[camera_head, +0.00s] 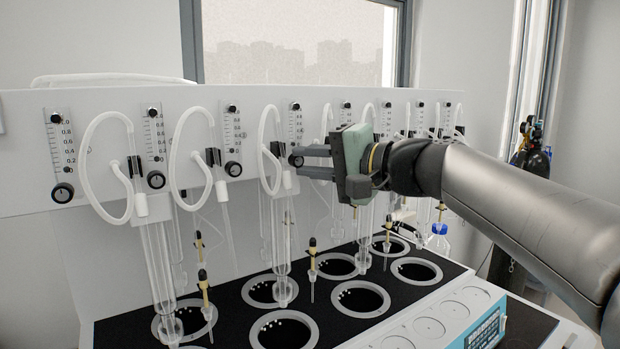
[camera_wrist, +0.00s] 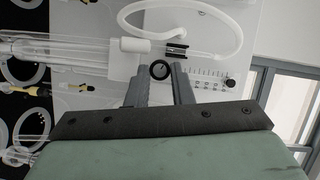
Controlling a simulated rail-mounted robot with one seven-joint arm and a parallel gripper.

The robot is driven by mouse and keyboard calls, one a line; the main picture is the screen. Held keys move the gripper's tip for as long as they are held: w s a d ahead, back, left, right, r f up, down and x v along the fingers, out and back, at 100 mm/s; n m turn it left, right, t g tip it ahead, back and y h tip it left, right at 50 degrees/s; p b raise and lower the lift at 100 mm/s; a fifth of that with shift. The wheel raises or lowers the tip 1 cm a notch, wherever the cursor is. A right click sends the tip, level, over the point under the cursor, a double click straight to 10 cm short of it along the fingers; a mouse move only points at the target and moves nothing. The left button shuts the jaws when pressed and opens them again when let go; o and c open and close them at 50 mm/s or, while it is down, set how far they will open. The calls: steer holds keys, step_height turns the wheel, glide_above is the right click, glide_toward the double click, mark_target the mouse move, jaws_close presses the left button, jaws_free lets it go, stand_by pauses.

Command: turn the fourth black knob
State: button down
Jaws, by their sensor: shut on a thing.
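The fourth black knob (camera_head: 296,160) sits at the foot of the fourth flow scale on the white panel. My gripper (camera_head: 298,156) reaches in from the right, its two grey fingers at this knob, one above the other. In the wrist view the knob (camera_wrist: 160,69) shows as a dark disc with a pale mark, between the tips of my gripper (camera_wrist: 158,74). My gripper is shut on the knob. The exact contact of the fingertips is hard to see.
Other black knobs line the panel, including the first (camera_head: 63,192), second (camera_head: 156,179) and third (camera_head: 233,169). White looped tubes and glass columns (camera_head: 280,240) hang close to the fingers. A black heating block (camera_head: 237,320) with round wells stands below.

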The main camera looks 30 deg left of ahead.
steer(key=shift+f+m+y+b, duration=0.25)
steer(key=shift+m+y+b, duration=0.35)
steer(key=shift+m+b, duration=0.8)
steer(key=shift+r, duration=0.1)
steer(key=c, duration=1.3)
jaws_free()
steer(key=d+b, duration=0.1)
steer(key=d, duration=0.4)
steer(key=d+b, duration=0.1)
steer(key=d, duration=0.5)
steer(key=d+b, duration=0.1)
steer(key=d, duration=0.5)
steer(key=shift+d+f, duration=0.25)
steer(key=shift+f, duration=0.1)
